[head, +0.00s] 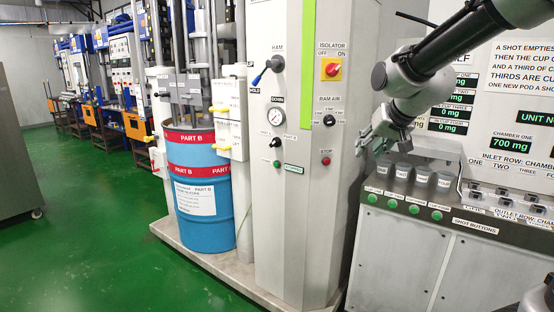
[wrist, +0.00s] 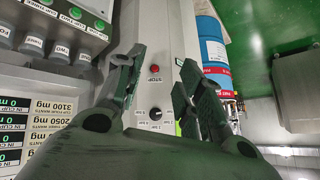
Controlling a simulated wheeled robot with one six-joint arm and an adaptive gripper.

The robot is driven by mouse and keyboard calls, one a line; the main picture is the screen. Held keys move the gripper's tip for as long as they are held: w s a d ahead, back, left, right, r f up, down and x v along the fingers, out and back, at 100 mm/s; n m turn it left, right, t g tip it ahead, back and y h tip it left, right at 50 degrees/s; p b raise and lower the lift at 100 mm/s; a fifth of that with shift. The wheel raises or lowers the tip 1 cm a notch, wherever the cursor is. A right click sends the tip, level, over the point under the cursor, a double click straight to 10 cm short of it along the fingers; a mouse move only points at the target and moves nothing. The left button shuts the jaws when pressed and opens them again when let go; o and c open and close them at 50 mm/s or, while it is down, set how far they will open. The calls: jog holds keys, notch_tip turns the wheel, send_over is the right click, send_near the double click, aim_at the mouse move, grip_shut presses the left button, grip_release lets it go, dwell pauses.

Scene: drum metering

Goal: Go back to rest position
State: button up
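My arm reaches in from the upper right of the head view. My gripper (head: 380,143) hangs in front of the display panel, above and slightly left of the labelled cups (head: 403,171). In the wrist view my gripper (wrist: 160,60) has its two dark fingers spread wide, with nothing between them. Past the fingers I see the grey machine column with its red stop button (wrist: 154,69) and black ram air knob (wrist: 156,114). The cups (wrist: 58,53) also show at the upper left of the wrist view.
Green shot buttons (head: 414,209) line the bench edge below the cups. The chamber one display (head: 511,145) reads 700 mg. The tall machine column (head: 290,200) stands left of my gripper, with a blue Part B drum (head: 203,238) beyond it. Green floor (head: 90,220) is clear at the left.

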jog(key=s+d+f+g, duration=0.1)
jog(key=s+d, duration=0.2)
jog(key=s, duration=0.6)
jog(key=s+d+f+g+h, duration=0.1)
jog(key=s+d, duration=0.3)
jog(key=s, duration=0.6)
jog(key=s+d+f+n+g+h, duration=0.1)
jog(key=s+d+g, duration=0.1)
jog(key=s, duration=0.8)
jog(key=shift+d+f, duration=0.25)
jog(key=shift+d, duration=0.5)
jog(key=shift+s, duration=0.1)
